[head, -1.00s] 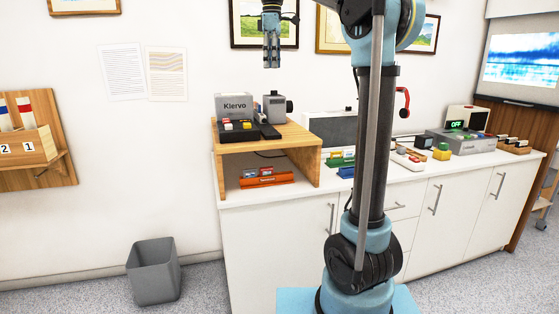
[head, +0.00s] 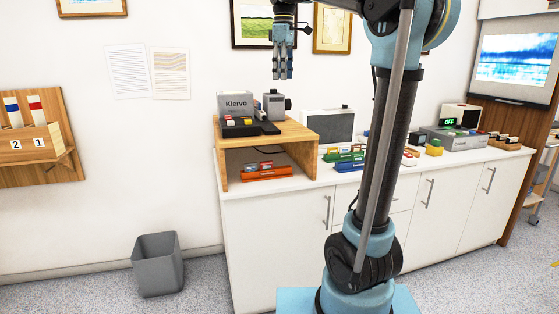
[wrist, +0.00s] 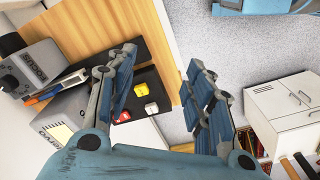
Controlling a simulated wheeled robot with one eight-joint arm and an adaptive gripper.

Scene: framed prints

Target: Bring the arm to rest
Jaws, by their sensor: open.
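My gripper (head: 283,74) hangs fingers-down in front of the wall, above the wooden riser (head: 309,135) in the head view. It is apart from everything around it. In the wrist view the two blue fingers of my gripper (wrist: 160,92) are spread with nothing between them. My arm reaches up from its light blue base and bends over to the left at the top. My column and arm hide part of the counter behind them.
On the riser stand a grey Klervo device (head: 236,104) and a black tray with red, yellow and white pieces. Below it lies an orange rack (head: 267,173). The white counter (head: 270,201) holds coloured racks and a grey device (head: 455,138). A grey bin (head: 158,265) stands on the floor.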

